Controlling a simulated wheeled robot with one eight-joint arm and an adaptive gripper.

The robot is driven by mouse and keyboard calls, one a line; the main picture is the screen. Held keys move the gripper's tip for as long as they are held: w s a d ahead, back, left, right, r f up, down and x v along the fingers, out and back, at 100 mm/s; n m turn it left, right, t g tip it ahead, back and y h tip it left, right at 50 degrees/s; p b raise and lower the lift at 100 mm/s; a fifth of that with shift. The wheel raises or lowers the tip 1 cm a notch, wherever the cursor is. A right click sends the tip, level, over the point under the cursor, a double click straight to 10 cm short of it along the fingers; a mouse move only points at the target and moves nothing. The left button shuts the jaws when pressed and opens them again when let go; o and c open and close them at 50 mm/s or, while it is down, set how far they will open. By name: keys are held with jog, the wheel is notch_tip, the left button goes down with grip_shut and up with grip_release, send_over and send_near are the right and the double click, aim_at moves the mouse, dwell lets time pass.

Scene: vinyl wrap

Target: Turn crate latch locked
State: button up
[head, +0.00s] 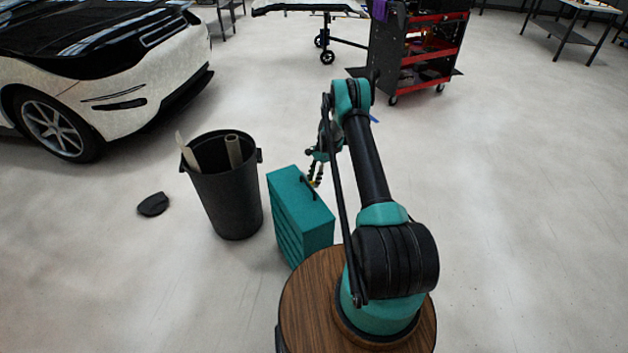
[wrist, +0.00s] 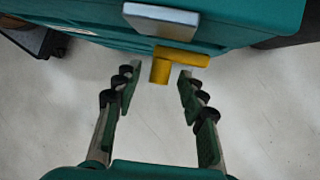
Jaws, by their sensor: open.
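The teal crate (head: 298,205) stands on the floor left of my round wooden-topped base, and its edge fills the top of the wrist view (wrist: 255,18). The yellow latch (wrist: 180,57) is an L-shaped piece on the crate's side, below a grey metal block (wrist: 160,18). One arm of it runs to the right and a short leg points down in the picture. My gripper (wrist: 158,80) is open, with its two fingertips on either side of the short leg and a gap on both sides. In the head view my gripper (head: 317,172) is at the crate's far right side, partly hidden by my arm.
A black bin (head: 228,195) with rolls in it stands close left of the crate. A dark flat object (head: 153,204) lies on the floor farther left. A white and black car (head: 100,85) and a red tool cart (head: 425,50) stand farther back. Floor at right is clear.

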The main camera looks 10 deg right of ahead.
grip_shut()
jog(key=shift+s+t, duration=0.1)
jog(key=shift+t, duration=0.2)
jog(key=t, duration=0.1)
jog(key=t+y, duration=0.1)
jog(key=t, duration=0.1)
jog(key=shift+s+d+n, duration=0.2)
jog(key=shift+s+n, duration=0.15)
jog(key=shift+n, duration=0.05)
jog(key=shift+s+n+t+y, duration=0.15)
jog(key=shift+t+y, duration=0.2)
jog(key=shift+t, duration=0.35)
jog(key=shift+s+n+t+y, duration=0.15)
jog(key=shift+t+y, duration=0.2)
jog(key=shift+t, duration=0.35)
jog(key=shift+w, duration=0.1)
grip_release()
